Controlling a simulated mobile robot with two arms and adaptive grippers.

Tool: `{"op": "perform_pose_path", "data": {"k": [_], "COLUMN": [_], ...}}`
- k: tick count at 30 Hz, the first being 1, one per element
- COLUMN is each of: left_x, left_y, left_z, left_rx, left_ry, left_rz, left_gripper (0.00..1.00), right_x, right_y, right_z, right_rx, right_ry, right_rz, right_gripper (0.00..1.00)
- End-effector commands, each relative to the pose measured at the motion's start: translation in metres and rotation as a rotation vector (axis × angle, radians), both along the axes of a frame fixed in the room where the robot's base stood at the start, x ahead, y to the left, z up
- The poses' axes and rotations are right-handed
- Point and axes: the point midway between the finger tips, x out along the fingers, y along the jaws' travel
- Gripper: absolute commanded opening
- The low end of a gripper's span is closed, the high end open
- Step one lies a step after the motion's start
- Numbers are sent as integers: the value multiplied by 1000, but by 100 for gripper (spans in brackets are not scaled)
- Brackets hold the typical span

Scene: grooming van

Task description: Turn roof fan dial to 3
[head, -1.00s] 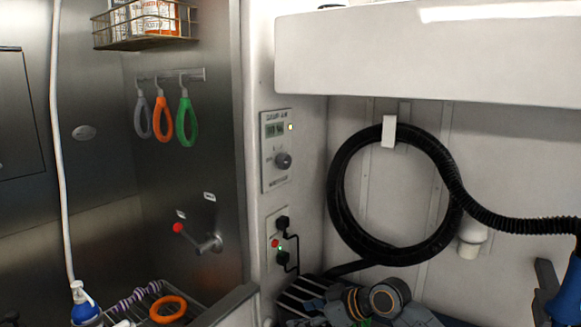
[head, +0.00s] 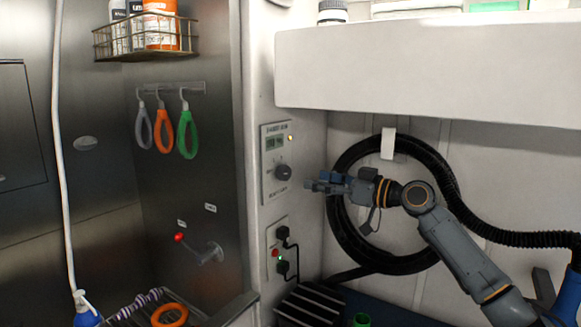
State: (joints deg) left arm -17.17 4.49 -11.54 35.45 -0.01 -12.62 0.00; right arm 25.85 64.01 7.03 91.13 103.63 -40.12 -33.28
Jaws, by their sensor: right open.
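A dark round dial (head: 283,172) sits on a light wall panel (head: 272,190) with a small display above it. The panel's lettering and the dial's setting are too small to read for certain. A small light (head: 291,138) on the panel glows yellowish. My right gripper (head: 318,186) is open and empty. It points left toward the wall, just right of and slightly below the dial, and appears apart from it. My left gripper is out of view.
A socket panel (head: 277,250) with black plugs is below the dial panel. A coiled black hose (head: 345,235) hangs behind my right arm. A white overhead cabinet (head: 420,65) juts out above. A red-knobbed lever (head: 180,238) is on the steel wall at left.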

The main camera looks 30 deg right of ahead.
Motion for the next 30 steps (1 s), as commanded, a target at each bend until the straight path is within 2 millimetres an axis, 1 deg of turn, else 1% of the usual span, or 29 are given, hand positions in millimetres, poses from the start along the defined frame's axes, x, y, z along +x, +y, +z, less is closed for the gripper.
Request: {"op": "perform_pose_path", "data": {"k": [1,3,6,12,18,26,27,29,30], "left_x": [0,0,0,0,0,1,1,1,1], "left_y": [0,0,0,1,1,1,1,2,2], "left_z": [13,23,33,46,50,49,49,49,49], "left_rx": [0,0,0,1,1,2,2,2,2], "left_ry": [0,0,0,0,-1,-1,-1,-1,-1], "left_rz": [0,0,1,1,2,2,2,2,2], "left_gripper": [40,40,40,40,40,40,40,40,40], "right_x": [9,24,43,71,82,82,82,82,82], "right_y": [5,10,18,30,34,35,35,35,35], "right_z": [8,9,7,4,0,-1,-1,-1,-1], "right_rx": [2,4,5,2,-2,-2,-2,-2,-2], "right_ry": [-2,-3,-1,1,1,1,1,1,1], "right_rz": [3,1,1,1,0,0,0,0,0], "right_gripper": [62,62,62,62,62,62,53,41,33]}}
